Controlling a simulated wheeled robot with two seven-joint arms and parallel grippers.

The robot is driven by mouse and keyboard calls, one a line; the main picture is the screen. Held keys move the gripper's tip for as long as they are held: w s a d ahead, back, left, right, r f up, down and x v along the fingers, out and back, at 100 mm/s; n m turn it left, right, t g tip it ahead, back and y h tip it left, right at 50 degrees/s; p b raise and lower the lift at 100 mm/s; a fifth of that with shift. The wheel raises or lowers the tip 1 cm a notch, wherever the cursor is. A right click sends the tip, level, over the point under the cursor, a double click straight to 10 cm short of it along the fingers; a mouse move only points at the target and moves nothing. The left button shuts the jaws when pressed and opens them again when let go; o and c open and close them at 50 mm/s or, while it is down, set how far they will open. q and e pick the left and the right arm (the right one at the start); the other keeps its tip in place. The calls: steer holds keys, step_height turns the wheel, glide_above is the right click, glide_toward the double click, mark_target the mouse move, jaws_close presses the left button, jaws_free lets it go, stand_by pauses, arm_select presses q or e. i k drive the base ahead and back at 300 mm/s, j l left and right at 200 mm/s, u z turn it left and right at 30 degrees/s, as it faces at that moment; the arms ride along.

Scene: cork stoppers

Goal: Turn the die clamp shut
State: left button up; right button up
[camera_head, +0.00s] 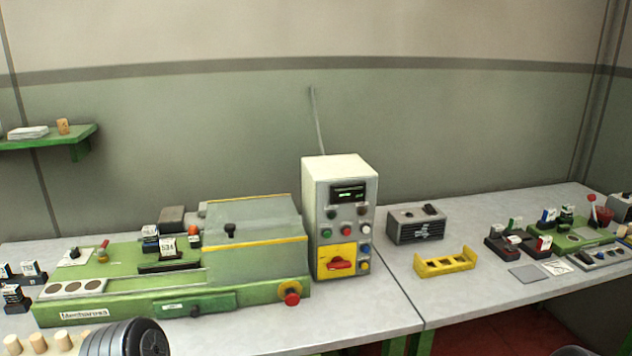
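The green machine (130,304) stands on the left bench, with a grey-green cover (254,240) over its right part. Left of the cover, a die block with a white numbered label (168,246) sits at a dark slot (170,266). A small brass lever with a red end (103,252) stands on the machine's left top. I cannot tell for sure which part is the die clamp or whether it is shut.
A control box (340,215) with a red switch on a yellow panel stands right of the machine. A yellow rack (445,262) and a grey box (417,224) are on the right bench. Several corks (38,342) stand at the front left.

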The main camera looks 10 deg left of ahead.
mark_target(101, 251)
steer(key=j+u, duration=0.4)
steer(key=i+j+u, duration=0.15)
steer(key=u, duration=0.2)
steer(key=i+j+u, duration=0.15)
steer(key=j+u, duration=0.25)
steer(key=k+j+u, duration=0.15)
steer(key=j, duration=1.6)
steer(key=i, duration=0.1)
